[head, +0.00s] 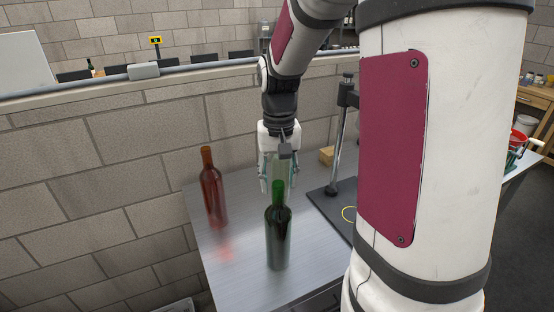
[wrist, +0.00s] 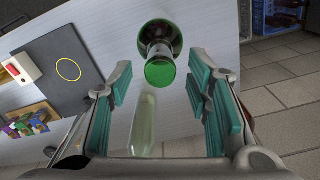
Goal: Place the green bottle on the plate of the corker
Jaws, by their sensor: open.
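The green bottle (head: 278,238) stands upright on the metal table, with its dark neck towards my gripper. In the wrist view the green bottle (wrist: 160,50) is seen from above, its round top between and just beyond the fingertips. My gripper (head: 278,183) is open, pointing down above and behind the bottle in the head view; its two teal-padded fingers (wrist: 161,88) hold nothing. The corker (head: 343,130) stands to the right, with a dark base plate (head: 322,197) marked by a yellow ring. The plate (wrist: 55,90) and ring also show at left in the wrist view.
A brown-red bottle (head: 212,192) stands on the table (head: 240,277) left of the green one. A pale translucent bottle-like shape (wrist: 143,125) shows close to my gripper; how it stands is unclear. A box of coloured pieces (wrist: 28,122) lies beside the plate.

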